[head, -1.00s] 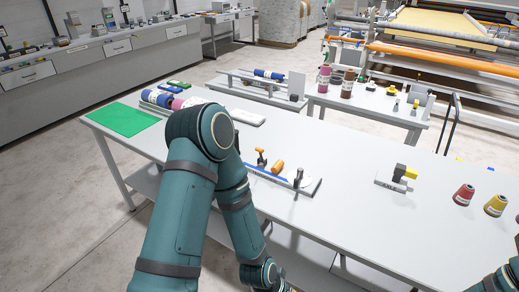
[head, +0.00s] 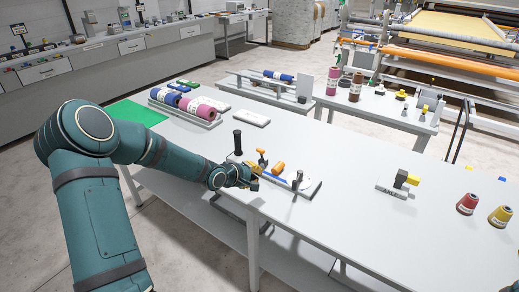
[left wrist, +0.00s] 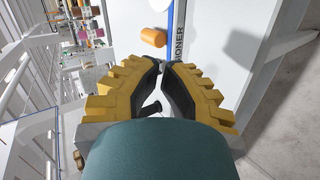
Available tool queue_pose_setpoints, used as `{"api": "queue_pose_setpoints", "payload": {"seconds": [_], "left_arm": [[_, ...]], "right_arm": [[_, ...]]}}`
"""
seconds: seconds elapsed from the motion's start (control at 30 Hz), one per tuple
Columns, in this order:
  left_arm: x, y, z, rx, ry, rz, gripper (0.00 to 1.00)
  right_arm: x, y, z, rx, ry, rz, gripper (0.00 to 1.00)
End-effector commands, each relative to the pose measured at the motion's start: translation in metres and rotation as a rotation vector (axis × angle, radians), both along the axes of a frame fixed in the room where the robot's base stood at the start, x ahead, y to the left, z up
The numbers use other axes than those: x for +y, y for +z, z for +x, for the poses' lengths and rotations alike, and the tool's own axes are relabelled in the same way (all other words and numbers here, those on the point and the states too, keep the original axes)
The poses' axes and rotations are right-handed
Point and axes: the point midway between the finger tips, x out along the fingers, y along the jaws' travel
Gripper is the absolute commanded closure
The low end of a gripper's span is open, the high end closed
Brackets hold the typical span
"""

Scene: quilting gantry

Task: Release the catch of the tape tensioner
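The tape tensioner is a flat plate (head: 313,188) on the long table, with a blue strip, a pale disc, an orange cylinder (head: 278,168), a smaller orange lever (head: 262,155) and dark uprights. In the left wrist view its label (left wrist: 187,42) reads "IONER" and the orange cylinder (left wrist: 153,38) lies beyond my fingertips. My left gripper (head: 252,182) is low at the plate's near left end. In the left wrist view its yellow fingers (left wrist: 163,66) come together at the tips, with nothing clearly gripped. A dark knob shows through the gap behind the tips. Which part is the catch is unclear.
A black upright handle (head: 238,142) stands just behind my gripper. A rack of blue and pink rolls (head: 205,117) is at the table's far left. A block on a grey base (head: 392,191) and red (head: 467,203) and yellow (head: 500,215) cones stand right. Table between is clear.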

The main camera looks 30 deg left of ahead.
Motion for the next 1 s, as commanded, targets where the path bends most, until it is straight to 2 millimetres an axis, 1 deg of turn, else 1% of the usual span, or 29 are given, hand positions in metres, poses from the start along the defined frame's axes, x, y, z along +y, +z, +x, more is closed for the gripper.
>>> {"api": "queue_pose_setpoints", "payload": {"seconds": [0.03,0.1,0.2,0.3,0.43,0.77,0.87,1.0], "left_arm": [[0.025,0.014,0.002,-0.022,0.048,-0.009,1.0],[0.049,0.03,0.003,-0.043,0.098,-0.026,1.0],[0.073,0.046,0.004,-0.065,0.15,-0.044,1.0],[0.088,0.057,0.003,-0.078,0.18,-0.056,1.0],[0.094,0.061,0.003,-0.084,0.195,-0.062,1.0],[0.093,0.06,0.004,-0.084,0.193,-0.063,1.0],[0.093,0.056,0.01,-0.085,0.193,-0.064,1.0],[0.09,0.046,0.028,-0.086,0.19,-0.063,1.0]], "right_arm": [[0.0,0.001,0.0,0.0,0.0,0.0,0.53],[0.0,0.001,0.0,-0.001,0.0,0.0,0.53],[0.0,0.001,0.0,-0.001,0.0,0.0,0.53],[0.0,0.001,0.0,-0.001,0.0,0.0,0.53],[0.0,0.001,0.0,-0.001,0.0,0.0,0.53],[0.0,0.0,0.0,-0.001,0.0,0.0,0.53],[0.0,-0.003,-0.001,0.001,0.001,0.0,0.53],[0.001,-0.013,-0.003,0.007,0.006,0.002,0.53]]}}
